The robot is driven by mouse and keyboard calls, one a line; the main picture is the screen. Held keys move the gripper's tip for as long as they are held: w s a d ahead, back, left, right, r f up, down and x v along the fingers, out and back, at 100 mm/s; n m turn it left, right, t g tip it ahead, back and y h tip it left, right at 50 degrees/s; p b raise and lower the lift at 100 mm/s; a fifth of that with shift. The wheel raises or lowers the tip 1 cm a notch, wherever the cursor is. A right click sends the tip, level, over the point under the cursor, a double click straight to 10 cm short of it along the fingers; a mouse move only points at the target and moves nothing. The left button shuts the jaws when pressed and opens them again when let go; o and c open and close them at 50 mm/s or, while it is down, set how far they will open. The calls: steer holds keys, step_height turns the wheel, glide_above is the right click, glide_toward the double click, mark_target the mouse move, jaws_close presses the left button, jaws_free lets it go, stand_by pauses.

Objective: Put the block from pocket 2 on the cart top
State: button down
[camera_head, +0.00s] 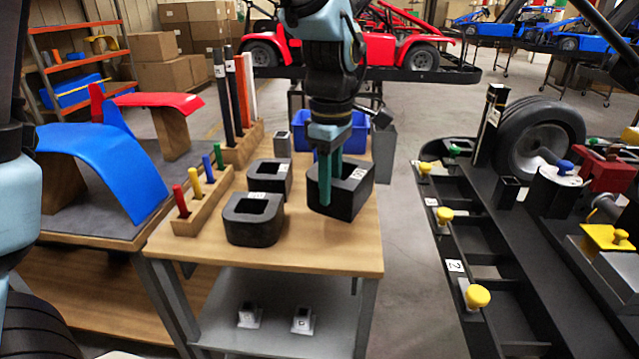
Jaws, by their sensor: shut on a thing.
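My gripper (329,188) points down over the wooden cart top (320,250). Its teal fingers are shut on a black block (352,196) with a square opening and a white label; one finger shows on the block's near side, and the other is partly hidden. The block is upright at the right part of the cart top; I cannot tell whether it rests on the wood or hangs just above it. On the right, a black frame (490,238) has a row of pockets with yellow knobs; a pocket label reading 2 (455,265) shows there.
Two similar black blocks, one near (252,232) and one farther back (283,185), stand left of the held block. A peg rack (200,207), a blue bin (295,122) and a grey post (384,150) are nearby. The cart's front strip is clear.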

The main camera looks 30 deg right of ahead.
step_height(320, 180, down, 10)
steer(key=shift+r+p, duration=0.25)
steer(key=shift+p, duration=0.45)
steer(key=shift+f, duration=0.1)
steer(key=c, duration=0.6)
jaws_free()
